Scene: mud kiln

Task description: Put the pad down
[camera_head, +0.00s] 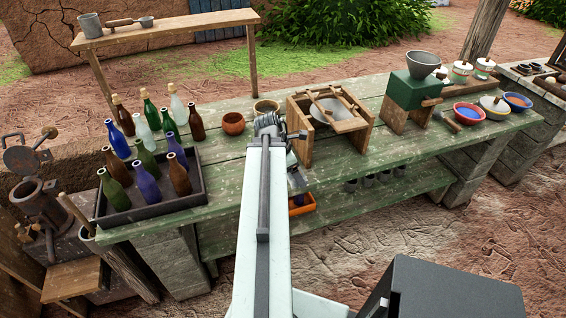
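My arm reaches forward over the green plank table (226,168), and its far end is at the table's middle, left of a wooden frame. My gripper (297,180) seems to be the small grey part at the right side of my arm, near the table's front edge. My arm hides most of it, and its fingers are too small to make out. I cannot pick out a pad in this view. Whether one is held, or hidden behind my arm, I cannot tell.
A black tray (150,212) of bottles stands at left. A wooden frame (304,152) with a grey bowl (322,113) stands right of my arm's end. Further right are a green box (408,92) and coloured bowls (468,113). Free tabletop (385,147) lies before them.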

